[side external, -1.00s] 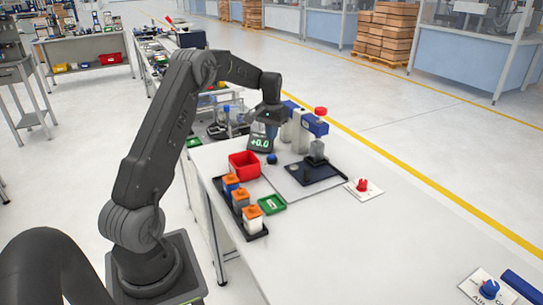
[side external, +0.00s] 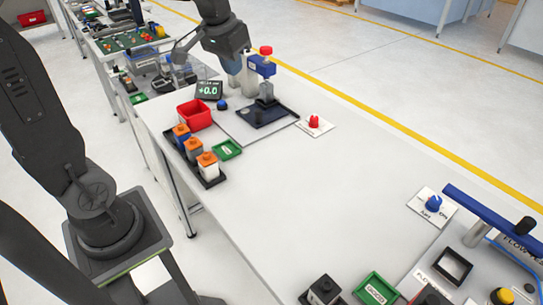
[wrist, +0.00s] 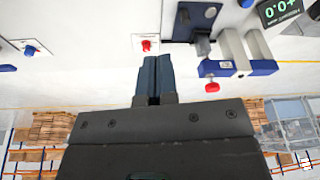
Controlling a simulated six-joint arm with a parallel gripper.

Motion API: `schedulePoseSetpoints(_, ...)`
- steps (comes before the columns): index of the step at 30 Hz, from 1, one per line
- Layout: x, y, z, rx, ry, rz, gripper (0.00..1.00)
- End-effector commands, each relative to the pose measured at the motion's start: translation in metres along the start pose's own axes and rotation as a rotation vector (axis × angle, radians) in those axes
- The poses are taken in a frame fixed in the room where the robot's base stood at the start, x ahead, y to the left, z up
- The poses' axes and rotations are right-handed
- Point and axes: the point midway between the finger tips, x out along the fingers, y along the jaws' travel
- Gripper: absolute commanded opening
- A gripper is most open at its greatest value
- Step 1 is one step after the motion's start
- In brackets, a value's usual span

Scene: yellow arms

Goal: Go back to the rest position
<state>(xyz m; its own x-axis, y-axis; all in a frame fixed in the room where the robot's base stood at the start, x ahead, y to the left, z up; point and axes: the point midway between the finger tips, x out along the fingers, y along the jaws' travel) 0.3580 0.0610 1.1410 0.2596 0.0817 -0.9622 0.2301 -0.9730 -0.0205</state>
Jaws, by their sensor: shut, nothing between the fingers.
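My gripper (wrist: 153,77) shows in the wrist view with its two blue-grey fingers pressed together and nothing between them. It is raised above the bench, and the far floor and shelving show beyond it. In the side view, my dark wrist is at the top, near the back end of the white bench (side external: 300,190), by the blue-and-grey press (side external: 264,68) with a red knob. My fingertips cannot be made out there. The press also shows in the wrist view (wrist: 226,68), to the right of my fingers.
A red bin (side external: 195,115), a black tray of orange-capped containers (side external: 211,182) and a green tray (side external: 227,150) stand on the bench's left. A display (side external: 208,90) reads +0.0. A red dial (side external: 314,122) and blue dial (side external: 433,203) lie right. The bench's middle is clear.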

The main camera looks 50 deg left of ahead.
Motion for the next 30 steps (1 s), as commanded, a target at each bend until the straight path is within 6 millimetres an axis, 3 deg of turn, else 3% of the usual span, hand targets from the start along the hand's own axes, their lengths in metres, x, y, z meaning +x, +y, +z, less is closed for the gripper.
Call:
schedulePoseSetpoints(1, -0.012, 0.015, 0.02, 0.031, 0.031, 0.009, 0.0)
schedulePoseSetpoints(6, -0.033, 0.049, 0.086, 0.112, 0.115, 0.044, 0.0)
schedulePoseSetpoints(9, -0.036, 0.061, 0.121, 0.151, 0.158, 0.067, 0.0)
schedulePoseSetpoints(13, -0.035, 0.069, 0.154, 0.188, 0.197, 0.091, 0.0)
schedulePoseSetpoints(18, -0.032, 0.072, 0.172, 0.208, 0.218, 0.106, 0.0)
schedulePoseSetpoints(30, -0.032, 0.072, 0.173, 0.209, 0.218, 0.106, 0.0)
